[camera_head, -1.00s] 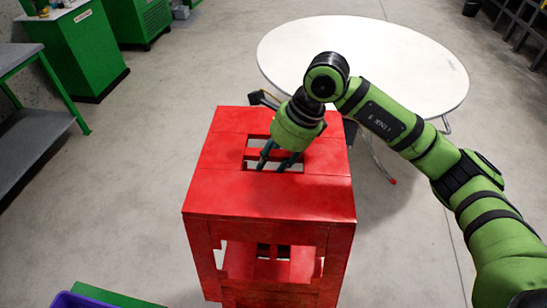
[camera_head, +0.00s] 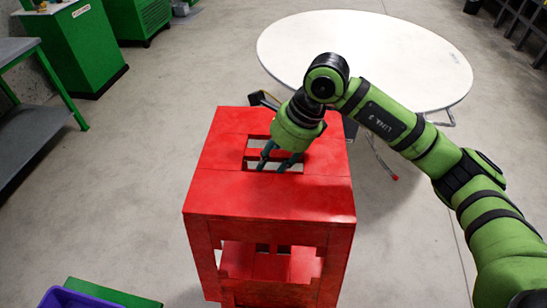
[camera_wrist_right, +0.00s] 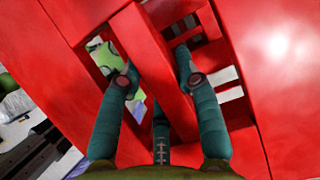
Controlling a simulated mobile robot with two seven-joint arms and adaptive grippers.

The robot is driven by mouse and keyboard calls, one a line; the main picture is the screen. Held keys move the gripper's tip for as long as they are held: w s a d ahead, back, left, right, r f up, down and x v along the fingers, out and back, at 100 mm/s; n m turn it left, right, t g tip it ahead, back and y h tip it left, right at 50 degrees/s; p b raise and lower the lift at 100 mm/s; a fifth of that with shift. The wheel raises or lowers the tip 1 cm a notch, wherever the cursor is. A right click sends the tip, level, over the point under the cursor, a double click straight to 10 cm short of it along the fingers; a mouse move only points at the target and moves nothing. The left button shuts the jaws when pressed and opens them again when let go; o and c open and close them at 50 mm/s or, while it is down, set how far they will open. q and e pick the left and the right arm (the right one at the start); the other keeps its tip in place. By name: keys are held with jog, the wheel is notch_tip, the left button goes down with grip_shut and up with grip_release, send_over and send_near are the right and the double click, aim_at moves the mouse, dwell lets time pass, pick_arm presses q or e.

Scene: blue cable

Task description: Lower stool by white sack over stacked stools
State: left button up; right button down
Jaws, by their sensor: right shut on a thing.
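A red stool (camera_head: 235,193) with slots in its flat top stands upright in the middle of the head view. My right gripper (camera_head: 277,166) reaches down into the slots from above and is shut on the stool's middle bar. In the right wrist view, the fingers of my right gripper (camera_wrist_right: 158,85) straddle the red bar (camera_wrist_right: 150,65). More red surfaces (camera_head: 268,262) show through the opening in the stool's front; I cannot tell if they belong to another stool. The stool's feet and any contact below are hidden. My left gripper is out of view.
A round white table (camera_head: 365,55) stands behind the stool to the right. A green bench with a grey top (camera_head: 25,50) and green cabinets (camera_head: 70,45) are at the left. A purple bin (camera_head: 60,298) is at the bottom left.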

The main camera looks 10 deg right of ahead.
pick_arm(q)
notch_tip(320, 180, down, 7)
jog(key=b, duration=0.6)
jog(key=shift+b, duration=0.4)
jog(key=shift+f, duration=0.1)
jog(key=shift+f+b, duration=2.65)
jog(key=shift+b, duration=0.05)
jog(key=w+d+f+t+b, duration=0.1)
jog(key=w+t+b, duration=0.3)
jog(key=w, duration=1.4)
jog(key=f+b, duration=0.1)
jog(key=b, duration=0.2)
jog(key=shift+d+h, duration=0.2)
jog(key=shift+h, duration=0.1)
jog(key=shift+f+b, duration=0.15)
jog(key=shift+b, duration=0.15)
